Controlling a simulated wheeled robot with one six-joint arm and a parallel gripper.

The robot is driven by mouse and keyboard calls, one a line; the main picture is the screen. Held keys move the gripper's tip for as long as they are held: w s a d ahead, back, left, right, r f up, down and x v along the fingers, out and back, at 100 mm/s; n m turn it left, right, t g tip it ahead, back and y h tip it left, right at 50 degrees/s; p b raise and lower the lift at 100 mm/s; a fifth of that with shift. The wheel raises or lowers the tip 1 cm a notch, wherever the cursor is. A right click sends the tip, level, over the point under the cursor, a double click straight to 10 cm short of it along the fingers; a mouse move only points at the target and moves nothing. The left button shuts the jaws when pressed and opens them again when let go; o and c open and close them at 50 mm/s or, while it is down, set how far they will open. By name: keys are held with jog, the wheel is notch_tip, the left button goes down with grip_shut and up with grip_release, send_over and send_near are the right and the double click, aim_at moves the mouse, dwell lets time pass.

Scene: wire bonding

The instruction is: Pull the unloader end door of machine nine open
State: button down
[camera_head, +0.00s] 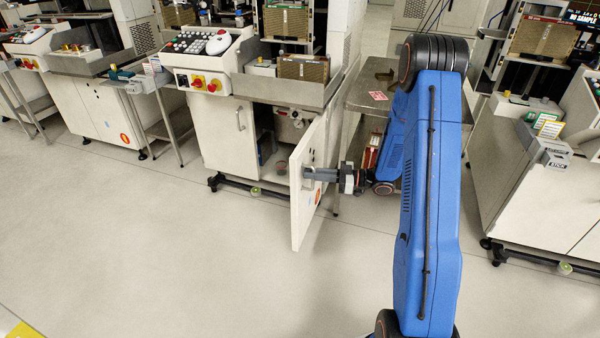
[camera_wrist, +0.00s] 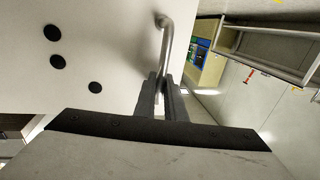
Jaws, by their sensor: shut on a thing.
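The unloader end door (camera_head: 310,180) is a white cabinet panel and stands swung out from the machine, with the dark inside of the cabinet (camera_head: 268,140) showing behind it. My gripper (camera_head: 312,174) is at the door's face, at the middle of its height. In the wrist view the door (camera_wrist: 90,40) fills the upper left, with several black round spots. A grey bar handle (camera_wrist: 168,38) is fixed to it. My gripper's two dark fingers (camera_wrist: 163,98) are closed around the lower part of the handle. In the head view the handle is hidden by the fingers.
The closed left door (camera_head: 228,135) of the same machine has its own handle. A steel table (camera_head: 375,95) stands right of the open door, close to my arm. Another machine (camera_head: 535,170) stands further right. The floor (camera_head: 150,250) in front is clear.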

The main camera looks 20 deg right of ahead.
jog(key=shift+v, duration=2.15)
jog(key=c, duration=2.1)
grip_release()
jog(key=v, duration=1.7)
jog(key=shift+d, duration=0.2)
